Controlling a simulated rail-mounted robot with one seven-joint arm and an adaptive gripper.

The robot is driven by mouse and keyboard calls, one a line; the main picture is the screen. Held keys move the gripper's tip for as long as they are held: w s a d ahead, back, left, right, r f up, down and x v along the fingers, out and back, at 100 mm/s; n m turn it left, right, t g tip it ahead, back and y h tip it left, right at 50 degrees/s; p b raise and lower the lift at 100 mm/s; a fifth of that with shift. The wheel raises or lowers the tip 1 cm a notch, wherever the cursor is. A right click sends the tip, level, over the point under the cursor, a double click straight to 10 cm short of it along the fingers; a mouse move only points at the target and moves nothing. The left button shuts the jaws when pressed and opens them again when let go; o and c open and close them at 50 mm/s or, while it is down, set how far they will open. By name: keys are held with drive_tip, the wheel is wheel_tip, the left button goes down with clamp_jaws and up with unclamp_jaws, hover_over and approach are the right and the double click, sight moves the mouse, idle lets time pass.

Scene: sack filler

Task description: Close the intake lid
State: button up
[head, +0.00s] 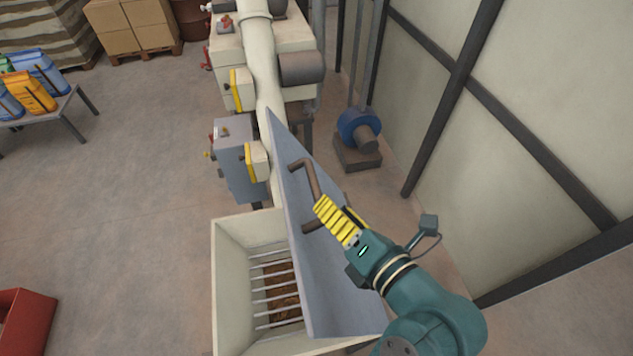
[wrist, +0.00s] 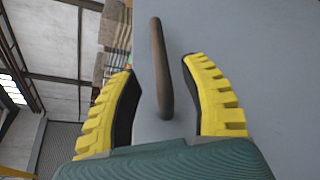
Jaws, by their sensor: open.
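The intake lid (head: 306,250) is a grey-blue panel standing steeply open over the right side of the cream intake hopper (head: 228,262). A brown bar handle (head: 308,178) is fixed to the lid's face. My gripper (head: 328,206) is at the handle, with its yellow ribbed fingers near the bar. In the wrist view the handle (wrist: 161,65) lies between the two open fingers, with a gap on both sides.
Inside the hopper is a bar grate (head: 275,285) with brown material below. Grey control boxes (head: 238,160) and cream machinery stand behind the hopper. A blue motor (head: 360,130) sits on the floor to the right, near the wall. Open floor lies to the left.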

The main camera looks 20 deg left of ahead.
sight(316, 188)
drive_tip(key=p+x, duration=0.1)
drive_tip(key=x, duration=0.4)
drive_tip(key=shift+w+a+r, duration=0.1)
drive_tip(key=shift+a, duration=0.15)
drive_tip(key=shift+w+a+f, duration=0.3)
drive_tip(key=shift+w+a, duration=0.05)
drive_tip(key=shift+a, duration=0.05)
clamp_jaws()
